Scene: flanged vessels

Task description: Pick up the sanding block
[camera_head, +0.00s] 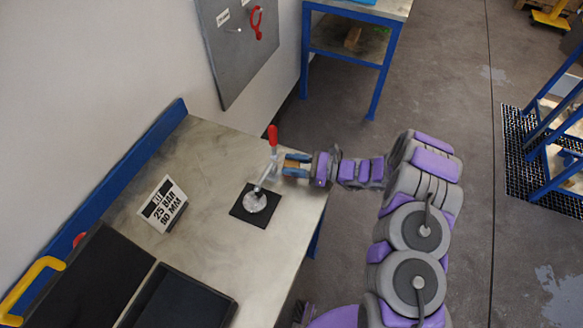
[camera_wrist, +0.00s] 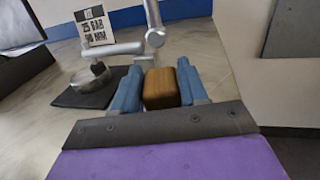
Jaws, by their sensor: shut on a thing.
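The sanding block is a small brown block (camera_wrist: 161,88) between the blue fingers of my gripper in the wrist view. My gripper (camera_head: 288,164) is shut on it, with one finger on each side. In the head view the block (camera_head: 291,164) shows as a small tan patch between the fingers, by the right edge of the workbench. I cannot tell how high it is above the bench top. Its underside is hidden.
A metal clamp with a red handle (camera_head: 273,136) rises close beside my fingertips from a black plate (camera_head: 240,208). A sign (camera_head: 163,204) stands behind it on the workbench (camera_head: 215,150). Black trays (camera_head: 178,303) lie at the lower left. A grey panel (camera_head: 225,60) hangs on the wall.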

